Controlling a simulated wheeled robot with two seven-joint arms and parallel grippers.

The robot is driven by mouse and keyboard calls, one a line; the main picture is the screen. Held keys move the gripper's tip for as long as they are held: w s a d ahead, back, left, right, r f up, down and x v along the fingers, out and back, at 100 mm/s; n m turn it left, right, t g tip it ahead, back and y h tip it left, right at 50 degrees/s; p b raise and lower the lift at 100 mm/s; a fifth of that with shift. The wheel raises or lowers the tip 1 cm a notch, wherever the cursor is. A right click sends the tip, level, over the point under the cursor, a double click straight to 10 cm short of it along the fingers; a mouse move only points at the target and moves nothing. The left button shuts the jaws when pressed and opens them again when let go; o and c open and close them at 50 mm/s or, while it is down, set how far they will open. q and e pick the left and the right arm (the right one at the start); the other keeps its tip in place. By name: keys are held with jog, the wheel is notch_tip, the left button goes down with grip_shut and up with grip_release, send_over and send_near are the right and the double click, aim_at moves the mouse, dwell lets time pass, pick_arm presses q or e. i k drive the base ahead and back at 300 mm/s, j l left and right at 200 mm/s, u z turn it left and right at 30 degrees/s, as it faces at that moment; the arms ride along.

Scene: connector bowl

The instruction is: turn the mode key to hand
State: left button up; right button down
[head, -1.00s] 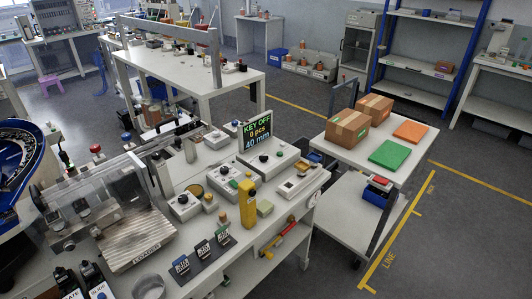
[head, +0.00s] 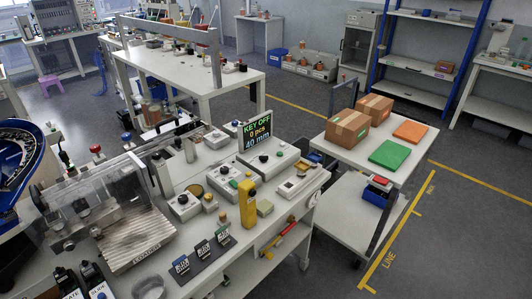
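A display (head: 255,134) on the near bench reads "KEY OFF", "0 pcs" and "40 mm". In front of it is a pale control box (head: 266,160) with a dark round knob on top. Smaller boxes with dark knobs stand nearby, one at the left (head: 184,203) and one behind (head: 216,138). I cannot tell which knob is the mode key; any lettering on them is too small to read. Neither of my grippers is in view.
A yellow post (head: 247,203) and a stand of small cards (head: 203,256) are at the bench front. A clear-covered machine (head: 115,195) fills the left. A cart (head: 345,152) with cartons stands right; open floor lies beyond it.

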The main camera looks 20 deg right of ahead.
aim_at(264, 158)
jog(key=u, duration=0.6)
jog(key=l+u, duration=0.8)
jog(key=k+l+u, duration=0.15)
jog(key=l+u, duration=0.2)
jog(key=l, duration=0.15)
